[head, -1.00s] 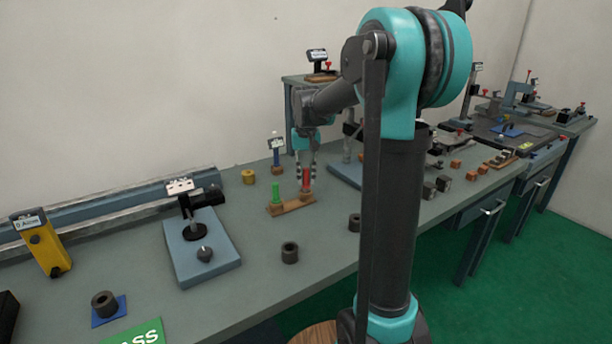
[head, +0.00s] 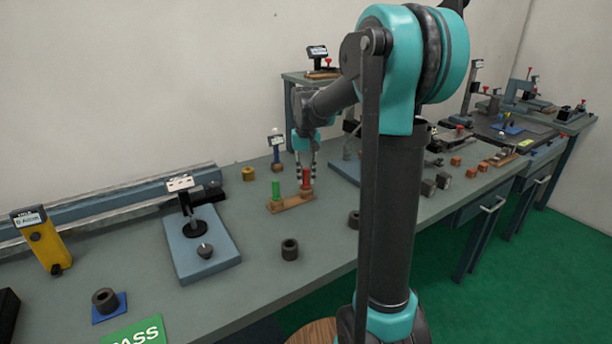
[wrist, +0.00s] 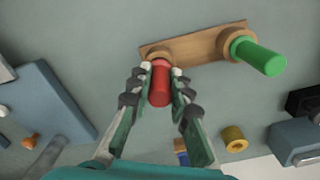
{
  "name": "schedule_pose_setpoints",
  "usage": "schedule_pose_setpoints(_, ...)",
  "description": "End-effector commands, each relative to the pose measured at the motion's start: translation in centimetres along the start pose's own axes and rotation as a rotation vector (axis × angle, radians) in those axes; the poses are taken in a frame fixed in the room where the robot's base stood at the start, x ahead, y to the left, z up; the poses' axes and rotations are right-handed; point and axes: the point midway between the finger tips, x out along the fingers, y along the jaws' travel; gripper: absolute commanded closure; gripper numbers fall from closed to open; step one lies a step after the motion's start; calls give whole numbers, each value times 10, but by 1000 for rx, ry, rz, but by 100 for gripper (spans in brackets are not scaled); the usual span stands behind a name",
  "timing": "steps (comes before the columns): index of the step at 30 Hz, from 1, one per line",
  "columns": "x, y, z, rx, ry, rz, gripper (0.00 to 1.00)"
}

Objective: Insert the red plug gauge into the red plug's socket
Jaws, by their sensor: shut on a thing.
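The red plug gauge (head: 306,178) is between the fingers of my gripper (head: 306,173), over the right end of the wooden block (head: 287,204). In the wrist view my gripper (wrist: 160,77) is shut on the red plug (wrist: 160,88), whose far end meets the block (wrist: 195,46) near its left end. I cannot tell whether the plug sits down in its socket, as the plug and fingers hide the opening. The green plug (head: 276,190) stands in the other end of the block; it also shows in the wrist view (wrist: 262,57).
A brass ring (head: 249,175) and a blue post gauge (head: 277,158) stand behind the block. Dark rings (head: 289,249) lie in front. A blue-grey plate with a gauge stand (head: 203,243) is at left. The bench between is clear.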

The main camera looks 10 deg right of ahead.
Motion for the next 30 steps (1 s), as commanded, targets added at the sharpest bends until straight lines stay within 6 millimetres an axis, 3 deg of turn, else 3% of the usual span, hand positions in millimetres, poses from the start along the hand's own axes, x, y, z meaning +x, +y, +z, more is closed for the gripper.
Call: schedule_pose_setpoints(30,8,0,0,0,0,0,100)
